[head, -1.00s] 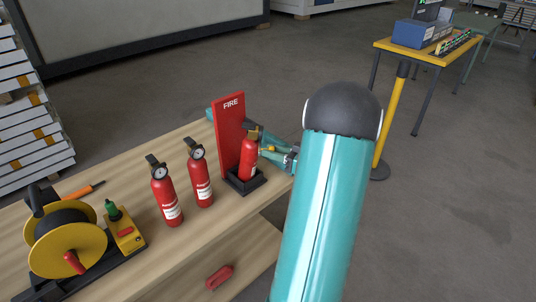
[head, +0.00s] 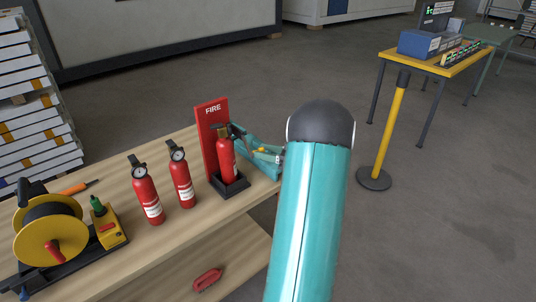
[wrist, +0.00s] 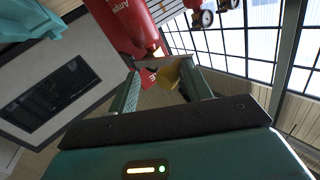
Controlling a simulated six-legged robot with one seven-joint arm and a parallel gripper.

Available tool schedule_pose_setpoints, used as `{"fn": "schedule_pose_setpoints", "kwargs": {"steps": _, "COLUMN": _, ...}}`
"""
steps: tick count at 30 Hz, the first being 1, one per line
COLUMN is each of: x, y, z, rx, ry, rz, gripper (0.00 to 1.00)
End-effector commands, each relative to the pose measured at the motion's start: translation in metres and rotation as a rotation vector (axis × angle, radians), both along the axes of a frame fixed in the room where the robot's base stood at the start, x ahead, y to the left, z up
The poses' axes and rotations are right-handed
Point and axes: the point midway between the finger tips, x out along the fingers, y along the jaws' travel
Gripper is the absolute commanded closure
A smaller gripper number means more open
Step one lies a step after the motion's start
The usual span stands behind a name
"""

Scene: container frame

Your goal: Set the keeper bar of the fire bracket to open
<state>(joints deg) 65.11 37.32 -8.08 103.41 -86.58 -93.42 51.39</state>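The fire bracket is a red FIRE back panel (head: 210,118) with a black base (head: 229,185) on the bench. A red extinguisher (head: 226,160) stands upright in it. The bar itself is not clear. My gripper (head: 266,154) is at the knob. In the wrist view, my fingers (wrist: 162,75) are apart with the yellow knob (wrist: 171,73) between them, closer to the right finger. A gap shows at the left finger. The red extinguisher (wrist: 122,25) is just beyond.
Two loose extinguishers (head: 146,190) (head: 181,175) stand left of the bracket. A yellow hose reel (head: 48,240) is at the bench's left end. A red handle (head: 207,279) is low in front. A yellow post (head: 387,140) stands on the open floor at right.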

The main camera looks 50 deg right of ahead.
Motion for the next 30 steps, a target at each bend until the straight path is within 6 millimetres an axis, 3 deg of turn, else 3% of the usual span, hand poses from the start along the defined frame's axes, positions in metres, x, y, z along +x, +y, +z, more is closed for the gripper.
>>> {"fn": "schedule_pose_setpoints", "kwargs": {"steps": 3, "x": 0.0091, "y": -0.0050, "z": 0.0044, "rx": -0.012, "ry": -0.008, "rz": -0.016, "gripper": 0.98}}
{"fn": "schedule_pose_setpoints", "kwargs": {"steps": 8, "x": 0.0100, "y": -0.0053, "z": 0.0046, "rx": -0.013, "ry": -0.009, "rz": -0.019, "gripper": 0.82}}
{"fn": "schedule_pose_setpoints", "kwargs": {"steps": 13, "x": 0.0092, "y": -0.0052, "z": 0.0050, "rx": -0.014, "ry": -0.009, "rz": -0.019, "gripper": 0.88}}
{"fn": "schedule_pose_setpoints", "kwargs": {"steps": 30, "x": 0.0070, "y": -0.0061, "z": 0.0052, "rx": -0.013, "ry": -0.009, "rz": -0.016, "gripper": 0.88}}
